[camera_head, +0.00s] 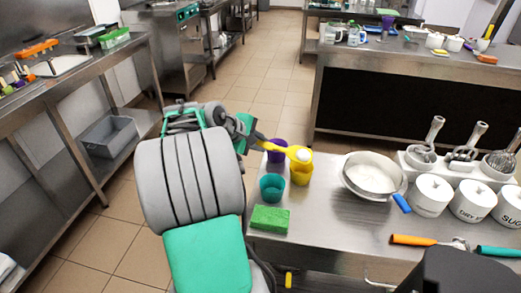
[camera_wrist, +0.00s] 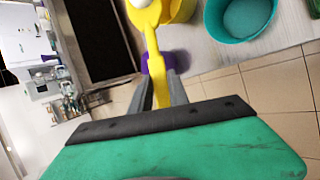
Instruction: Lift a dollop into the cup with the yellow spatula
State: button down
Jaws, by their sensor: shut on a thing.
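My gripper (camera_head: 250,135) is shut on the handle of the yellow spatula (camera_head: 273,144); the handle also shows between the fingers in the wrist view (camera_wrist: 156,70). The spatula's head carries a white dollop (camera_head: 304,155) and is above or at the rim of the yellow cup (camera_head: 301,175). Whether it touches the rim I cannot tell. The purple cup (camera_head: 277,151) stands just behind, partly hidden by the spatula. The teal cup (camera_head: 272,187) stands in front to the left. In the wrist view the dollop (camera_wrist: 141,2) is cut by the top edge. The inside of the yellow cup is mostly hidden.
A metal bowl (camera_head: 352,188) with white contents and a blue-handled tool (camera_head: 401,203) stand right of the cups. A green sponge (camera_head: 270,219) lies at the counter's left front. White jars (camera_head: 432,195) and upright utensils fill the right. Bare steel counter (camera_head: 335,225) lies between.

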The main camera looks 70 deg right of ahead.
jog(key=h+b, duration=0.2)
jog(key=b, duration=0.2)
jog(key=f+m+h+b, duration=0.1)
jog(key=h+b, duration=0.1)
jog(key=b, duration=0.3)
jog(key=a+f+h+b, duration=0.1)
jog(key=h+b, duration=0.2)
jog(key=b, duration=0.2)
jog(key=shift+a+f+g, duration=0.1)
jog(key=shift+f+g, duration=0.1)
jog(key=shift+g, duration=0.1)
jog(key=shift+r, duration=0.2)
dwell(0.8)
